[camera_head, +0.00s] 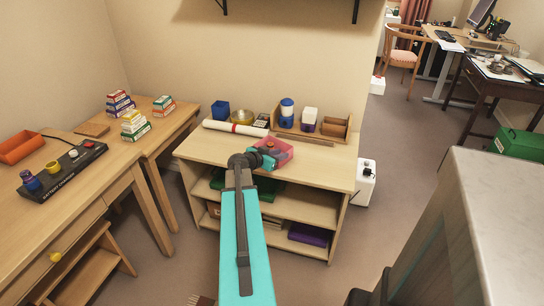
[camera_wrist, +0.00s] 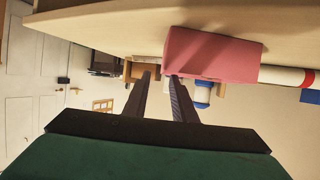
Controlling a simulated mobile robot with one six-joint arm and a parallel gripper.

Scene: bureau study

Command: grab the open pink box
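The pink box (camera_head: 283,148) sits on the light wooden top of a low shelf unit, near its front middle. In the head view my gripper (camera_head: 268,161) is at the box's left front side and overlaps it. In the wrist view, which is turned upside down, the pink box (camera_wrist: 215,55) shows its plain side. My gripper's two dark fingers (camera_wrist: 160,77) are apart with nothing seen between them. The tip of the right finger meets the box's edge in the picture; whether it touches or reaches inside is hidden.
On the shelf unit's top (camera_head: 335,170), a white roll with a red band (camera_head: 235,128), a blue cup (camera_head: 220,110) and a wooden organizer (camera_head: 330,128) with jars stand behind the box. A desk (camera_head: 60,190) is at left; a grey-topped cabinet (camera_head: 500,200) is at right.

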